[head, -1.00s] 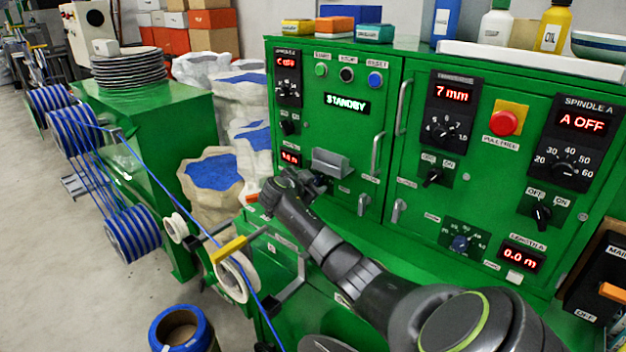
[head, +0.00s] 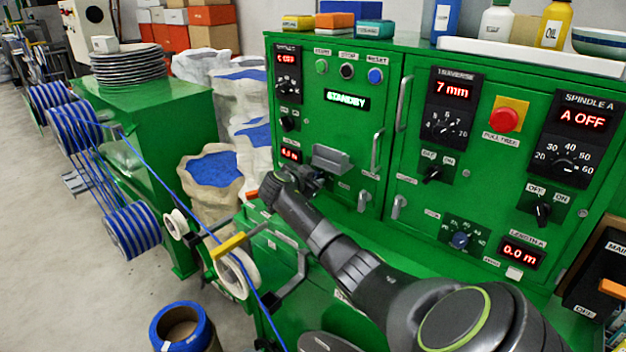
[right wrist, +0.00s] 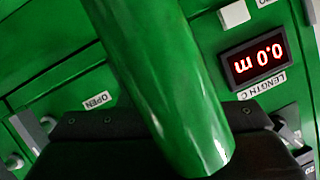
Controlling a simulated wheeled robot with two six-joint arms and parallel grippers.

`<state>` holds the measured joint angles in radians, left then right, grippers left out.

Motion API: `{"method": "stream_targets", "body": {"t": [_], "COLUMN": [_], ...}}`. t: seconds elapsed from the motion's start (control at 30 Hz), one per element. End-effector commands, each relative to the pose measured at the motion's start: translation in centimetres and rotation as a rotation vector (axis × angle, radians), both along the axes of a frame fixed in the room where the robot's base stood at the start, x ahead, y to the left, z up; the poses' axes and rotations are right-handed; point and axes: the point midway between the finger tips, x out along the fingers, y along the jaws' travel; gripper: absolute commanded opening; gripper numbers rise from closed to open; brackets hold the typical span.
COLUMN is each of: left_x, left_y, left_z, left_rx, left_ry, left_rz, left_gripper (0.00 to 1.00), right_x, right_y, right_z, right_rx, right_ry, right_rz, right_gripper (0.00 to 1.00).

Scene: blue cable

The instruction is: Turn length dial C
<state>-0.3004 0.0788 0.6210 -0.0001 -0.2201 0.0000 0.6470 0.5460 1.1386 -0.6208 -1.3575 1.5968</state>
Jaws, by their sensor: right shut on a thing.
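My right gripper (head: 298,178) is at the lower left of the green cabinet, just below the small red length C display (head: 290,154). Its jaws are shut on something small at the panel. Length dial C itself is not visible; the gripper appears to cover that spot. In the right wrist view the length C display (right wrist: 257,59) is upside down and reads 0.0 m. A green round bar (right wrist: 160,80) crosses that view and hides the fingertips. My left gripper is not in view.
The spindle C knob (head: 288,86) is above. Blue cable (head: 178,198) runs past guide rollers at the left. Sacks of blue pellets (head: 212,170) stand behind.

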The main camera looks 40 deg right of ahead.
Motion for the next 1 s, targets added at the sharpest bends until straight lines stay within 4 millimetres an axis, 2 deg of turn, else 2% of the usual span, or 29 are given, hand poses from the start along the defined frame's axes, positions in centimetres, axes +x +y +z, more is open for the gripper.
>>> {"method": "stream_targets", "body": {"t": [0.37,0.4,0.57,0.87,1.0], "left_x": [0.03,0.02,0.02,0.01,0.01], "left_y": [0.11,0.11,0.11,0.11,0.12], "left_z": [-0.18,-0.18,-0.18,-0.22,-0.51], "left_rx": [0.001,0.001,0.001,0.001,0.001], "left_ry": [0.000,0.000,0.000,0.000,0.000], "left_rz": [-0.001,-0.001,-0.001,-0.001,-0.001], "left_gripper": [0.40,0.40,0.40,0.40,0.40], "right_x": [0.07,0.07,0.06,0.03,-0.09], "right_y": [0.02,0.02,0.01,0.09,0.82], "right_z": [0.07,0.07,0.06,0.05,0.26], "right_rx": [-0.005,-0.005,-0.005,-0.005,-0.005], "right_ry": [0.053,0.053,0.053,0.052,0.051], "right_rz": [0.001,0.001,0.001,0.000,0.003], "right_gripper": [0.07,0.32,0.52,0.52,0.52]}}
